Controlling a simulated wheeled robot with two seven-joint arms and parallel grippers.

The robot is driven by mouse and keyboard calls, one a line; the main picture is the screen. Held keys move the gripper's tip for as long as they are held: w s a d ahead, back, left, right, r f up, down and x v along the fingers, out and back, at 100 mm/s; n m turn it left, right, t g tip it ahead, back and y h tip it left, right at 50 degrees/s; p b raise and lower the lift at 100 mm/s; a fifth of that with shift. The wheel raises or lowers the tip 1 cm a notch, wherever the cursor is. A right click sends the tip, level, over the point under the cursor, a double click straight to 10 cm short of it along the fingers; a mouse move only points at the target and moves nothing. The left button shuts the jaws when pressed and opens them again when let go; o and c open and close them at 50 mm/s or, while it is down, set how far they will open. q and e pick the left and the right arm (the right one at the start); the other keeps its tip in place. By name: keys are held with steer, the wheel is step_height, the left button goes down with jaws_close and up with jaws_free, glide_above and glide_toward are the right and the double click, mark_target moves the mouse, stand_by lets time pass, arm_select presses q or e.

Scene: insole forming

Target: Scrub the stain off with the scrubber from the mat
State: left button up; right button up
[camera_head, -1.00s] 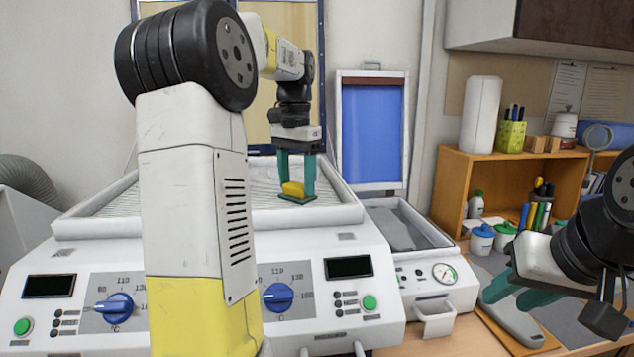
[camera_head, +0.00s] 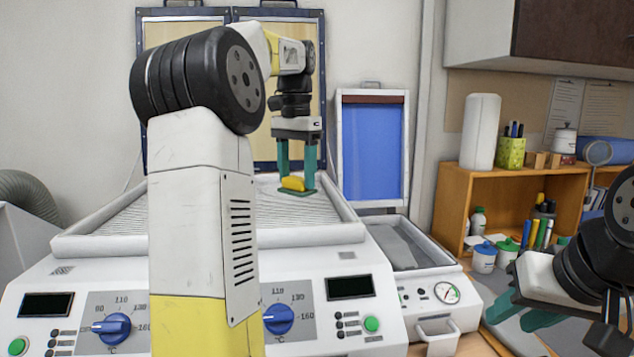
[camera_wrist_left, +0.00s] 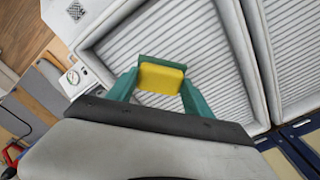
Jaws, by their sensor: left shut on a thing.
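My left gripper (camera_head: 296,188) is shut on the scrubber (camera_head: 293,184), a yellow block with a green pad underneath. It holds the scrubber over the ribbed light surface (camera_head: 262,212) inside the white machine's right tray. The scrubber also shows between the green fingers in the left wrist view (camera_wrist_left: 161,77). I cannot tell whether the pad touches the surface. No stain is clearly visible; my left arm hides part of the trays. My right gripper (camera_head: 515,308) is at the lower right, its fingers partly in view and holding nothing that I can see.
The tray has a raised white rim (camera_head: 335,205). A smaller white unit (camera_head: 420,262) with a gauge stands to its right. A wooden shelf (camera_head: 520,172) with bottles and pens is further right. A blue-panelled frame (camera_head: 370,145) leans against the back wall.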

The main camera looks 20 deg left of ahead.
arm_select(q)
steer(key=shift+r, duration=1.55)
